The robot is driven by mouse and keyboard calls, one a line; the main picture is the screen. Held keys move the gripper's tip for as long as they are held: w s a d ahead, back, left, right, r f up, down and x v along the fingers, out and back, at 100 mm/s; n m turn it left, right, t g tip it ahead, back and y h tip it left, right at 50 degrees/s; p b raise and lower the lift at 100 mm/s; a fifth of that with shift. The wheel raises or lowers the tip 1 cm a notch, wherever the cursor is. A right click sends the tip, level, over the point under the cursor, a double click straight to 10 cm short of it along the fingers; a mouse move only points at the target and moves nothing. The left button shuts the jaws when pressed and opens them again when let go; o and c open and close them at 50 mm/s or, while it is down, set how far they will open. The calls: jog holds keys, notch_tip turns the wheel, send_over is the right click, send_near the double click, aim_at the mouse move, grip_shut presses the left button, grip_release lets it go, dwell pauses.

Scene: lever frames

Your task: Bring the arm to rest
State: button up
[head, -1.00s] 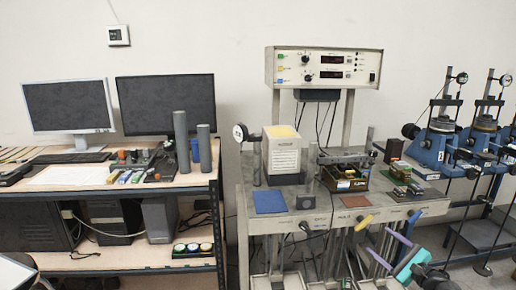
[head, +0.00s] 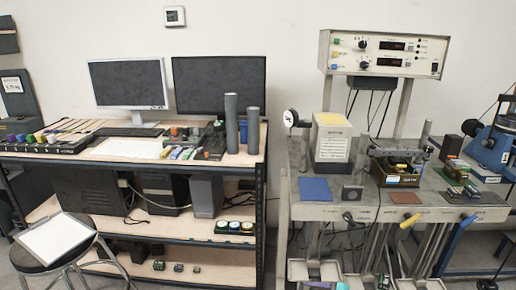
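Only a small part of my gripper (head: 327,285) shows, at the bottom edge of the head view, right of centre. A purple sliver and a teal sliver are visible there, in front of the lower part of the grey test bench (head: 330,212). The rest of the gripper and arm is cut off by the frame. I cannot tell whether the fingers are open or shut, or whether anything is between them.
The bench carries a control box (head: 385,54), a blue pad (head: 315,189) and a yellow lever (head: 410,220). Left of it stands a shelf desk (head: 110,158) with two monitors. A round stool (head: 62,262) holds a white sheet. Blue machines (head: 492,150) stand at right.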

jog(key=s+a+f+n+g+h, duration=0.1)
jog(key=s+a+f+n+g, duration=0.4)
jog(key=s+f, duration=0.4)
jog(key=s+a+f+n+g+h, duration=0.2)
jog(key=s+a+f+n+g, duration=0.15)
jog(key=s+a+f, duration=0.55)
jog(key=s+d+n+g+h, duration=0.2)
jog(key=s+d+n+g, duration=0.15)
jog(key=s, duration=0.75)
jog(key=s+d+f+n+h, duration=0.1)
jog(key=s+d+n+h, duration=0.2)
jog(key=d+n, duration=0.3)
jog(key=d+h+p, duration=0.1)
jog(key=d, duration=0.1)
jog(key=shift+s+d+f+g+h, duration=0.3)
jog(key=shift+s+f, duration=0.05)
